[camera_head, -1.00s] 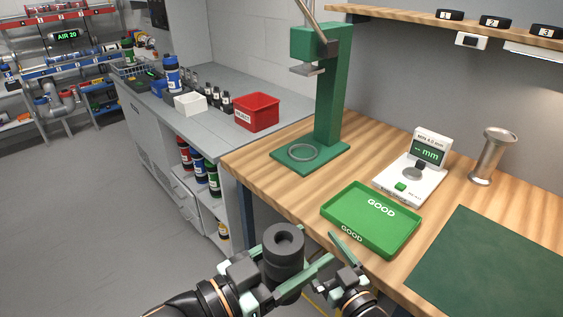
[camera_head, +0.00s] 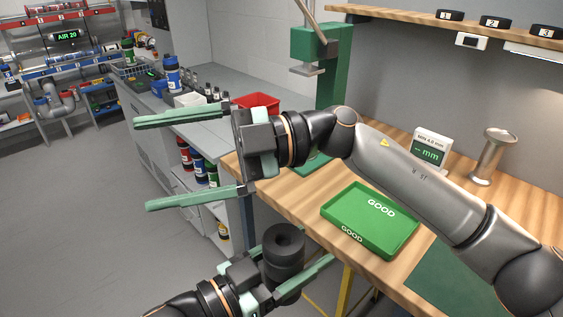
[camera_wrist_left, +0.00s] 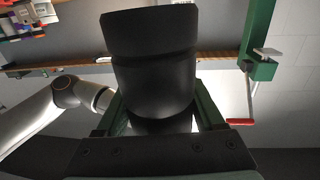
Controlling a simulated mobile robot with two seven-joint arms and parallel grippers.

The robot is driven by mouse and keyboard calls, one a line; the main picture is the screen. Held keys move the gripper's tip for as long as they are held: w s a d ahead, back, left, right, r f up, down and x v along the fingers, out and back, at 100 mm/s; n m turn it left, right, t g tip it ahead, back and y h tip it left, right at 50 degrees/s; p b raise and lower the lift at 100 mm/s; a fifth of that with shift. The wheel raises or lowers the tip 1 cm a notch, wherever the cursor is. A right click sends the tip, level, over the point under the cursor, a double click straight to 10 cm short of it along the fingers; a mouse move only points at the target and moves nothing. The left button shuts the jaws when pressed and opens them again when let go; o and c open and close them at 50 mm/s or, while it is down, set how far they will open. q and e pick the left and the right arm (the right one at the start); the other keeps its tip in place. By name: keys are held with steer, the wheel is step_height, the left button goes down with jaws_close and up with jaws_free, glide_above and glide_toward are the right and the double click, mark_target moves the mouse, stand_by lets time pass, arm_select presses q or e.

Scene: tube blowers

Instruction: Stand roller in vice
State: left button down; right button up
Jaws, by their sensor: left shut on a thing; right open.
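A dark grey roller (camera_head: 284,250) with a hole in its top stands upright in my left gripper (camera_head: 290,275), low in the head view. My left gripper is shut on it, in front of the bench. In the left wrist view the roller (camera_wrist_left: 153,65) fills the middle, between the green fingers. My right gripper (camera_head: 142,165) is open and empty. It points left, above and to the left of the roller, its fingers wide apart.
A wooden bench (camera_head: 265,190) carries a green GOOD tray (camera_head: 350,222), a gauge (camera_head: 430,150), a metal roller-shaped stand (camera_head: 490,158) and a green press (camera_head: 333,88). My right arm crosses over the bench and hides part of the press base. Open floor (camera_head: 75,230) lies left.

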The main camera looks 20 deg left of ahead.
steer(key=s+f+t+h, duration=0.1)
steer(key=s+f+h, duration=0.1)
steer(key=h, duration=0.2)
steer(key=r+m+t+h, duration=0.2)
steer(key=m+t+h, duration=0.3)
steer(key=t+h, duration=0.5)
glide_above(282, 244)
steer(key=g+h, duration=0.1)
step_height(282, 244, down, 12)
steer(key=shift+f, duration=0.15)
arm_select(q)
steer(key=shift+s+d+r, duration=0.1)
arm_select(e)
steer(key=shift+a, duration=0.1)
jaws_close()
arm_select(q)
steer(key=shift+c, duration=1.8)
jaws_free()
steer(key=o, duration=0.4)
steer(key=shift+c, duration=0.2)
